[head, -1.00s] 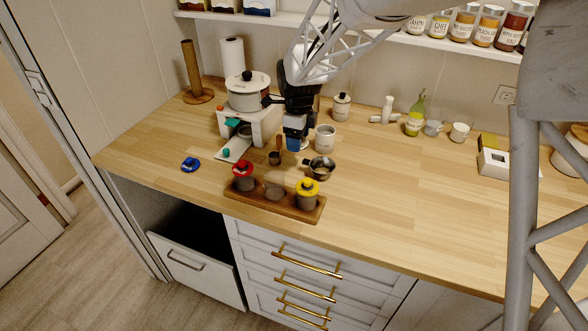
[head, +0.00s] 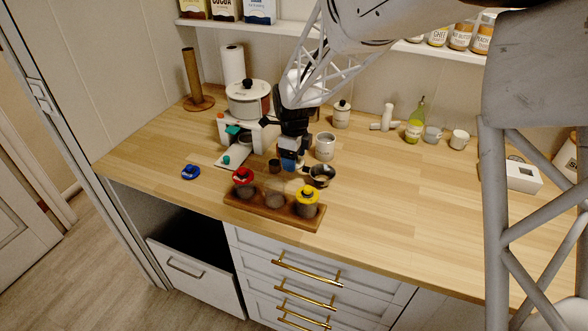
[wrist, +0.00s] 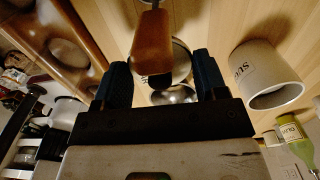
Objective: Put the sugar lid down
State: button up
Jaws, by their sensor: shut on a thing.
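The white sugar canister (head: 325,148) stands on the counter without a lid. In the wrist view it lies at the right (wrist: 262,75), its open mouth showing. My gripper (head: 290,163) is low over the counter, left of the canister and behind the jar rack. In the wrist view my gripper's (wrist: 163,68) two dark blue fingers are spread apart around a held thing. I take it for the sugar lid, but its outline is not clear there. A wooden scoop handle (wrist: 152,42) shows between the fingers, apart from both.
A steel cup (head: 322,176) and a small dark scoop (head: 274,166) stand close to my gripper. A wooden rack (head: 265,209) with red-lidded and yellow-lidded jars is in front. A blue lid (head: 190,172) lies left. The counter's right-front part is clear.

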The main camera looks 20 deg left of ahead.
aim_at(294, 176)
jog(key=shift+f, duration=0.3)
jog(key=shift+f, duration=1.9)
jog(key=o, duration=0.9)
jog(key=shift+r, duration=0.2)
notch_tip(294, 176, up, 12)
jog(key=shift+f, duration=0.2)
